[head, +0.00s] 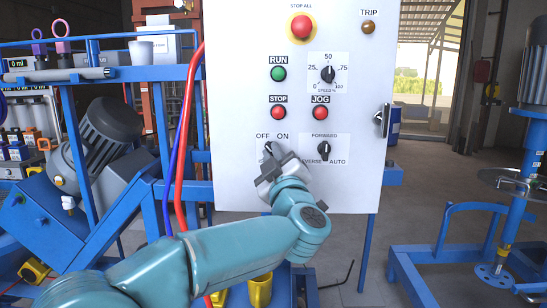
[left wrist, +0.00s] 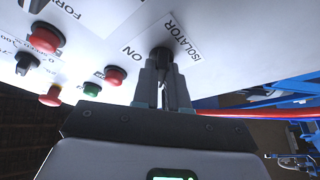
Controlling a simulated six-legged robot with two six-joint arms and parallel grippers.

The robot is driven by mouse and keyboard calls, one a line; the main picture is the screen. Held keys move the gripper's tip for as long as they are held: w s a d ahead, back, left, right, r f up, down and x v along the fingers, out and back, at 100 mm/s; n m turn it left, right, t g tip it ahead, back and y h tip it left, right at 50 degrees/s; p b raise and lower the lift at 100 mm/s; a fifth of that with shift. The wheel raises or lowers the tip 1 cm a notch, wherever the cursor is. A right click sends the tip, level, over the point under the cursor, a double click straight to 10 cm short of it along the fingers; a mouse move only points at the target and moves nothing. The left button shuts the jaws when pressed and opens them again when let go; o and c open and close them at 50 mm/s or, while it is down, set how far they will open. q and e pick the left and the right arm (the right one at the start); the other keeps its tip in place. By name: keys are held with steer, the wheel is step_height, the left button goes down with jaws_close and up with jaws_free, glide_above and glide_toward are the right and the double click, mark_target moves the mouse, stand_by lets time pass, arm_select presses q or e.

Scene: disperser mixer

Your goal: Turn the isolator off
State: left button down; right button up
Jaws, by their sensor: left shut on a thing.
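The isolator (head: 267,147) is a small dark rotary knob low on the left of the white control panel (head: 235,100), with OFF and ON printed above it. In the left wrist view the black knob (left wrist: 161,55) sits on a white plate reading ISOLATOR and ON. My left gripper (head: 272,158) reaches up to it from below, and its two grey fingers (left wrist: 162,75) are shut on the knob. The fingers hide part of the knob, so I cannot tell exactly where it points. My right gripper is not in view.
Above the isolator are the red STOP button (head: 278,112), the green RUN button (head: 278,74) and the red JOG button (head: 320,112). The forward/reverse selector (head: 324,149) sits close on the right. A red hose (head: 184,140) runs beside the panel's left edge.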

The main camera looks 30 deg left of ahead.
arm_select(q)
steer(key=shift+r, duration=0.3)
steer(key=c, duration=1.2)
jaws_free()
steer(key=shift+o, duration=0.2)
steer(key=b+v, duration=0.2)
steer(key=v, duration=1.4)
steer(key=shift+f, duration=0.3)
steer(key=shift+a, duration=0.1)
